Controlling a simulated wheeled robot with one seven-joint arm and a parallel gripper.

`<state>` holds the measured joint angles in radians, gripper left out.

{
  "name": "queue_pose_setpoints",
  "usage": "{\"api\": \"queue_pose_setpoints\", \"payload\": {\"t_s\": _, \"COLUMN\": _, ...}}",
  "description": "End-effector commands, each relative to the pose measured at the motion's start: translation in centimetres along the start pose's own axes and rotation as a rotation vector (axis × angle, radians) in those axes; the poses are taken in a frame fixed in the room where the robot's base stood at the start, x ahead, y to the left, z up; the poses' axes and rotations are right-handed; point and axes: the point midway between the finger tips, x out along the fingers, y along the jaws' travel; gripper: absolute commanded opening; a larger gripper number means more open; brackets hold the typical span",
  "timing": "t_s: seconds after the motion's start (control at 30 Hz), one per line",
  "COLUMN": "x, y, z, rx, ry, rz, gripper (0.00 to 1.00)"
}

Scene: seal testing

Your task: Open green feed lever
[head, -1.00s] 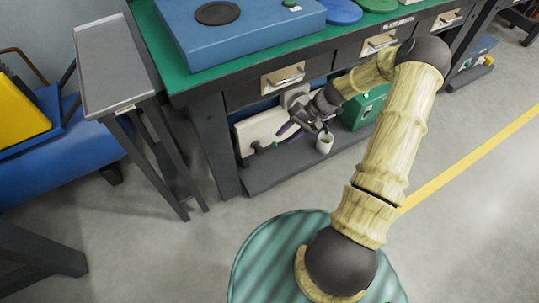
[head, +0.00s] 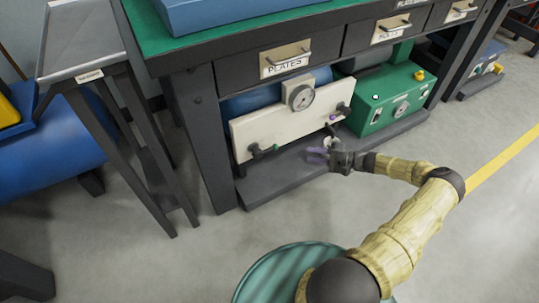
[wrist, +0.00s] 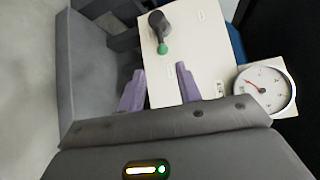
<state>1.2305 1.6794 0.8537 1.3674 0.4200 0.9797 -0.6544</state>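The green feed lever (head: 264,151) is a dark handle with a green tip at the lower left of a cream panel (head: 262,131) under the bench. In the wrist view the lever's green tip (wrist: 162,49) points toward me, below its dark valve body (wrist: 160,24). My gripper (head: 314,155) is in front of the panel, to the right of the lever in the head view. In the wrist view its purple fingers (wrist: 160,70) are apart with nothing between them. The lever tip shows beyond the gap, and I cannot tell the distance exactly.
A pressure gauge (head: 301,97) sits on the panel's top edge. A second dark handle (head: 343,109) is at the panel's right. A green box (head: 388,94) stands right; a dark shelf (head: 265,190) lies below.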

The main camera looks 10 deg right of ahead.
Motion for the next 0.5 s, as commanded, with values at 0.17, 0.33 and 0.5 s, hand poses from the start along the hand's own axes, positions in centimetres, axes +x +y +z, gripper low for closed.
{"api": "queue_pose_setpoints", "payload": {"t_s": 0.17, "x": 0.0, "y": -0.2, "z": 0.1, "rx": 0.0, "ry": -0.002, "rz": 0.002, "gripper": 0.34}}
{"api": "queue_pose_setpoints", "payload": {"t_s": 0.33, "x": 0.6, "y": -0.1, "z": 0.1, "rx": 0.0, "ry": -0.003, "rz": 0.003, "gripper": 0.34}}
{"api": "queue_pose_setpoints", "payload": {"t_s": 0.5, "x": 2.6, "y": 0.1, "z": 0.1, "rx": -0.001, "ry": -0.006, "rz": 0.002, "gripper": 0.34}}
